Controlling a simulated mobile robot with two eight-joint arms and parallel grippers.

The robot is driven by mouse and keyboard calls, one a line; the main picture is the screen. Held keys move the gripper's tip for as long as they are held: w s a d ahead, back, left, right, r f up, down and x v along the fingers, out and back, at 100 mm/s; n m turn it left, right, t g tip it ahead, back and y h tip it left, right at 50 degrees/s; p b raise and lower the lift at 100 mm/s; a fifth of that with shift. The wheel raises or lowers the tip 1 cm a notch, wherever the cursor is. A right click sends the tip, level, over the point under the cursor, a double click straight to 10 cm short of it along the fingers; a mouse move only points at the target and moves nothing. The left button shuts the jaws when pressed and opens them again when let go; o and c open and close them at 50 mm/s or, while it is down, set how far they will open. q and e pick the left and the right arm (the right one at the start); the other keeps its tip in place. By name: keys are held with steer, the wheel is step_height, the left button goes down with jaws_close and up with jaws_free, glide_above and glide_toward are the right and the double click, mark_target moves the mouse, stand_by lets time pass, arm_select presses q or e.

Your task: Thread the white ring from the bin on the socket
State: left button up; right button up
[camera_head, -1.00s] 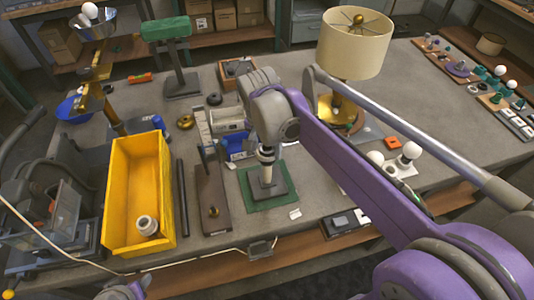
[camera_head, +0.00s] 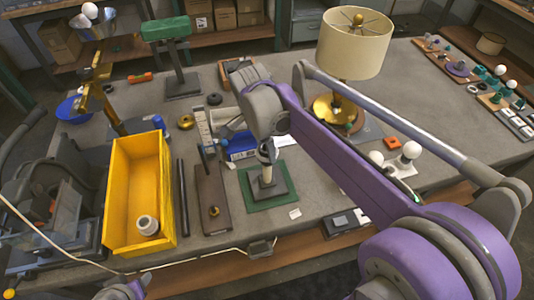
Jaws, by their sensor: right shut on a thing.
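The socket is a pale upright post (camera_head: 267,172) on a dark square base, standing on a green mat (camera_head: 287,201). My right gripper (camera_head: 264,143) is shut over the top of the post, mostly hidden behind my grey wrist. A small pale rim at the post's top looks like the white ring, but I cannot tell whether it is around the post or just above it. The yellow bin (camera_head: 116,190) is at the left, with white ring-shaped parts (camera_head: 148,226) at its near end. Only a link of my left arm shows at the bottom left; its gripper is out of view.
A lamp with a cream shade (camera_head: 355,43) stands behind my right arm. White bulbs (camera_head: 411,150) sit on a holder to the right. A brown board (camera_head: 212,198) and a dark bar lie between bin and mat.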

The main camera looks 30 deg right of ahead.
steer(key=m, duration=0.4)
steer(key=shift+f+g, duration=0.15)
steer(key=shift+g, duration=0.15)
steer(key=shift+w+m, duration=0.1)
steer(key=shift+m, duration=1.3)
steer(key=shift+d+m+g, duration=0.1)
steer(key=shift+m+g, duration=0.2)
steer(key=shift+m, duration=0.5)
steer(key=m+y, duration=0.1)
steer(key=m, duration=0.2)
steer(key=shift+w, duration=0.1)
steer(key=shift+m, duration=1.1)
